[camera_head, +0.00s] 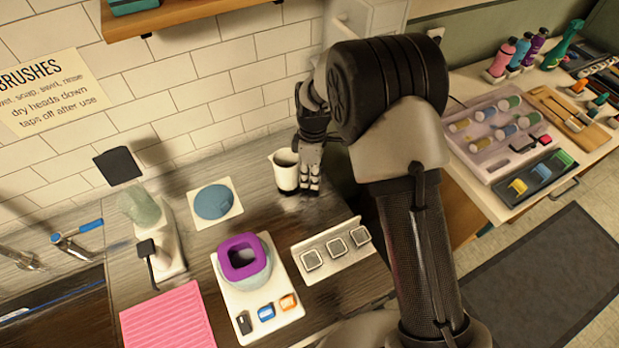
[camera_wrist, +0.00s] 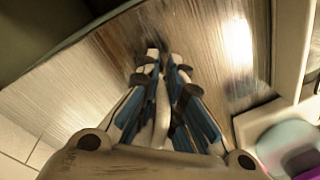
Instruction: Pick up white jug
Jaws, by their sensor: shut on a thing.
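The white jug (camera_head: 284,174) stands upright on the dark wood counter in the head view, near the tiled wall, with its spout toward the left and a dark lower part. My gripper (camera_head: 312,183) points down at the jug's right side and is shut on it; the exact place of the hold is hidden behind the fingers. In the wrist view my gripper's fingertips (camera_wrist: 161,66) are close together, with a thin pale strip between the fingers that I cannot make out clearly.
A blue round lid (camera_head: 213,202) on a white square lies left of the jug. A plate with three square pads (camera_head: 332,250) and a purple-rimmed container (camera_head: 244,258) stand in front. A pink ribbed mat (camera_head: 168,321) lies front left. A wooden shelf (camera_head: 172,16) hangs above.

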